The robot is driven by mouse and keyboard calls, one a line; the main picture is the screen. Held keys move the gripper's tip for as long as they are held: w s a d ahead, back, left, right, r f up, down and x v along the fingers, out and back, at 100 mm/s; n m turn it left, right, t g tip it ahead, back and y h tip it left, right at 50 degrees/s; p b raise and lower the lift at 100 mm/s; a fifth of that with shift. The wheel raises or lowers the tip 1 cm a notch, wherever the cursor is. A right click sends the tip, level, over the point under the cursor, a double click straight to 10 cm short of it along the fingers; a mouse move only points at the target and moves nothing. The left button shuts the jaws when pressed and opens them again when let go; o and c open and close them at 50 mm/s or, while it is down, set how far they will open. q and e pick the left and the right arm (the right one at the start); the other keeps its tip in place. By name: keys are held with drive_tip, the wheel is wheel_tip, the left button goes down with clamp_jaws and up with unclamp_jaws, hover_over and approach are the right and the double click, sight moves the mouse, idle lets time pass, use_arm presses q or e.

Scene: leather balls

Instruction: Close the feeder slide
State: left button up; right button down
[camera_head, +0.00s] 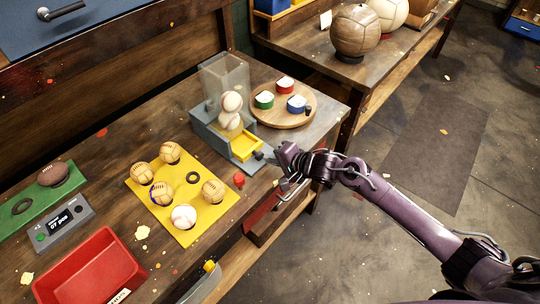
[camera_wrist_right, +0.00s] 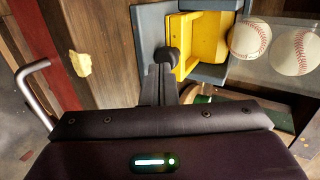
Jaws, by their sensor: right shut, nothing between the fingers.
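The feeder (camera_head: 215,135) is a grey body with a clear hopper (camera_head: 222,75) holding baseballs (camera_head: 232,102). Its yellow slide (camera_head: 245,148) sticks out at the front, with its empty tray showing, and a dark knob (camera_head: 258,155) is at its front end. My right gripper (camera_head: 280,153) is shut and empty, just in front of the knob. In the right wrist view, the shut fingers (camera_wrist_right: 160,82) point at the dark knob (camera_wrist_right: 167,58) on the yellow slide (camera_wrist_right: 208,42); whether they touch is unclear. My left gripper is out of view.
A yellow ball board (camera_head: 180,225) lies left of the feeder. A round wooden board (camera_head: 285,120) with red, green and blue pots stands behind it. A red object (camera_head: 239,180) lies near the table's front edge. A red bin (camera_head: 90,272) is at lower left.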

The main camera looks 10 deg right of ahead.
sight(254, 150)
drive_tip(key=shift+w+a, duration=0.3)
drive_tip(key=w+a, duration=0.2)
drive_tip(key=w, duration=0.1)
drive_tip(key=shift+w+a, duration=0.1)
drive_tip(key=shift+a, duration=0.15)
drive_tip(key=shift+r, duration=0.1)
idle(0.3)
